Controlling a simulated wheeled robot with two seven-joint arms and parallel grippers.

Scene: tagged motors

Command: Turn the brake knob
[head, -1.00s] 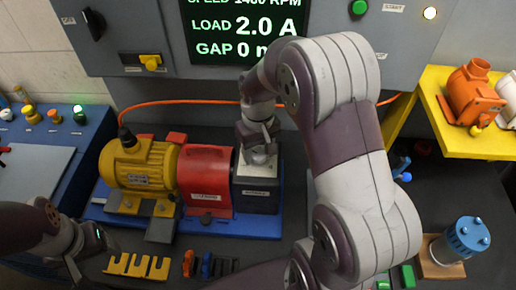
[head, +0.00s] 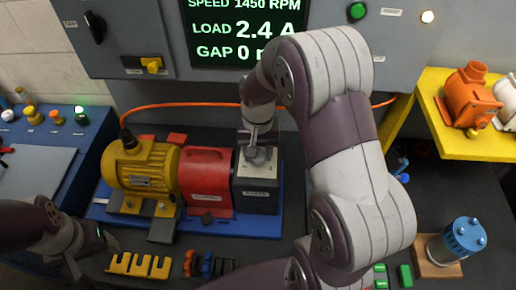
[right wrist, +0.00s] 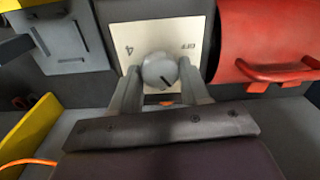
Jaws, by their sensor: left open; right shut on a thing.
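The brake knob (right wrist: 160,71) is a round grey knob with a dark pointer line, on a pale dial plate (right wrist: 200,28) marked "4" and "OFF". The plate tops the dark brake box (head: 256,197), where the knob also shows in the head view (head: 259,157). My right gripper (right wrist: 163,82) is shut on the knob, one finger on each side. In the head view my right gripper (head: 258,146) comes down on it from above. My left gripper (head: 88,262) is open and empty at the lower left, near the yellow slotted rack. The display (head: 245,30) reads 1450 RPM and load 2.4 A.
A red guard (head: 206,180) and a yellow motor (head: 142,167) stand left of the brake box on a blue base. A yellow slotted rack (head: 138,266) lies in front. A blue motor (head: 463,238) stands at the right, below a yellow shelf (head: 460,140).

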